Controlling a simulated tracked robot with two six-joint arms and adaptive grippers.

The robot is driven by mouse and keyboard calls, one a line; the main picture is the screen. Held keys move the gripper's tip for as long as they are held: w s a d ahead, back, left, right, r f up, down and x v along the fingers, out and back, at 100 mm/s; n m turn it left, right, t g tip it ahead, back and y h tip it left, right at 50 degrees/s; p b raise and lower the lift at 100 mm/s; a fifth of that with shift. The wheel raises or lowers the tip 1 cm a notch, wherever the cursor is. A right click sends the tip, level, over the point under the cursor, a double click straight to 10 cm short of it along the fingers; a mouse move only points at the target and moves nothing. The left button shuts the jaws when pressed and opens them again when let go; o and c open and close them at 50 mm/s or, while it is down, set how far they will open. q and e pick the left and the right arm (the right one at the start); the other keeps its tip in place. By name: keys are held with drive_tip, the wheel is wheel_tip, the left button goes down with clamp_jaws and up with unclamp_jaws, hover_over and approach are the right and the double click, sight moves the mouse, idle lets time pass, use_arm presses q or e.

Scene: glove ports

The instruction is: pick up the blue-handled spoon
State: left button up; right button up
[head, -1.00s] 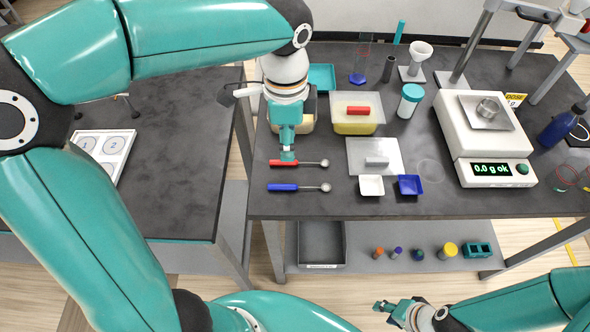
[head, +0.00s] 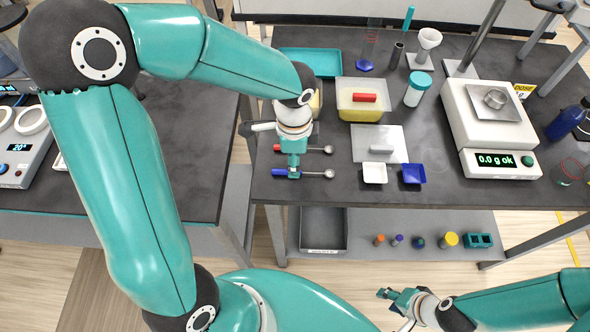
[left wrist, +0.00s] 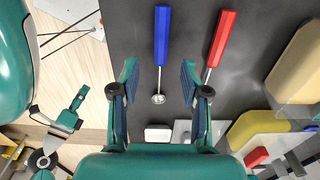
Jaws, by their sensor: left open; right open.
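The blue-handled spoon (head: 318,173) lies on the dark table, handle to the left and small metal bowl to the right. In the left wrist view the blue-handled spoon (left wrist: 161,40) runs between the open fingers, its bowl lowest in the picture. A red-handled spoon (head: 315,149) lies parallel behind it; in the left wrist view the red-handled spoon (left wrist: 221,40) is partly covered by a finger. My left gripper (head: 294,175) is open above the blue handle and hides part of it; it also shows in the left wrist view (left wrist: 160,85). My right gripper (head: 388,294) is open and empty, low in front of the table.
Just right of the spoons are a white dish (head: 374,174), a blue dish (head: 413,174) and a clear lid (head: 366,138) with a white handle. A yellow-filled tub (head: 361,112) stands behind. A scale (head: 490,125) stands at right.

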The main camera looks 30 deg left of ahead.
use_arm(q)
drive_tip(key=shift+w+a+f, duration=0.1)
drive_tip(key=shift+f, duration=1.85)
clamp_jaws()
wheel_tip(320, 180, up, 20)
